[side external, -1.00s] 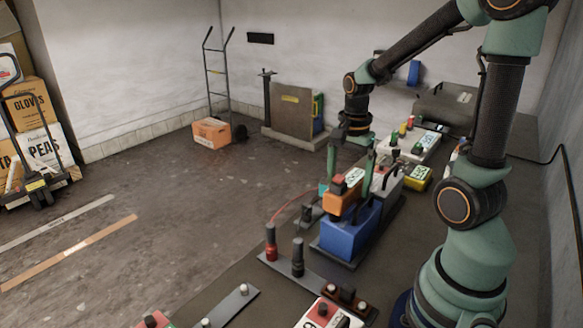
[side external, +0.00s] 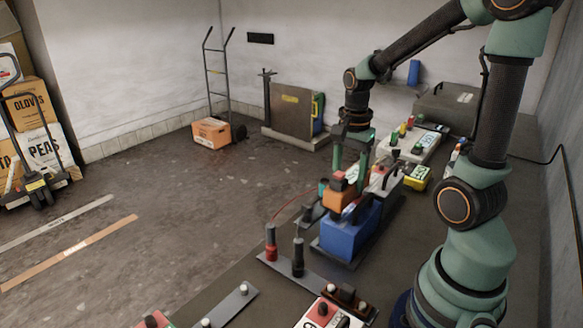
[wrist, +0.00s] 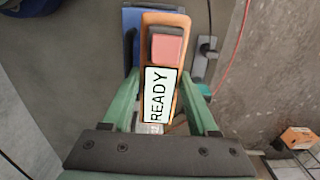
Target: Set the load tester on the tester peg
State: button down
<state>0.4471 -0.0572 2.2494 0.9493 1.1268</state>
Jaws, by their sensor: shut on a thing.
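An orange handheld unit (side external: 338,201) with a red button on top, which I take for the load tester, is at a blue block (side external: 350,236). The wrist view shows the unit's orange rim (wrist: 183,22), its red button and a white label reading READY (wrist: 159,95). My gripper (side external: 349,178) points down and is shut on the unit, one green finger on each side. In the wrist view the gripper (wrist: 160,97) has the unit between its fingers. Whether the unit touches the block is unclear. I cannot tell which post is the tester peg.
A red post (side external: 271,243) and a black post (side external: 297,258) stand on a dark plate in front of the block. Yellow (side external: 417,178) and white devices stand behind. A red-and-white box (side external: 320,314) is at the front. The floor at left is mostly clear.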

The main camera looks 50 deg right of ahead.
aim_at(349, 178)
notch_tip(349, 178, up, 23)
dwell(1.3)
jog(key=shift+r, duration=0.1)
jog(key=w+a+f, duration=1)
jog(key=a+f, duration=0.2)
jog(key=a, duration=0.2)
jog(key=s+a+f, duration=0.1)
jog(key=a+f, duration=0.6)
jog(key=a, duration=0.2)
jog(key=s+a+f, duration=0.1)
jog(key=a+f, duration=0.5)
jog(key=a, duration=0.3)
jog(key=shift+s+a+f, duration=0.35)
jog(key=shift+f, duration=0.1)
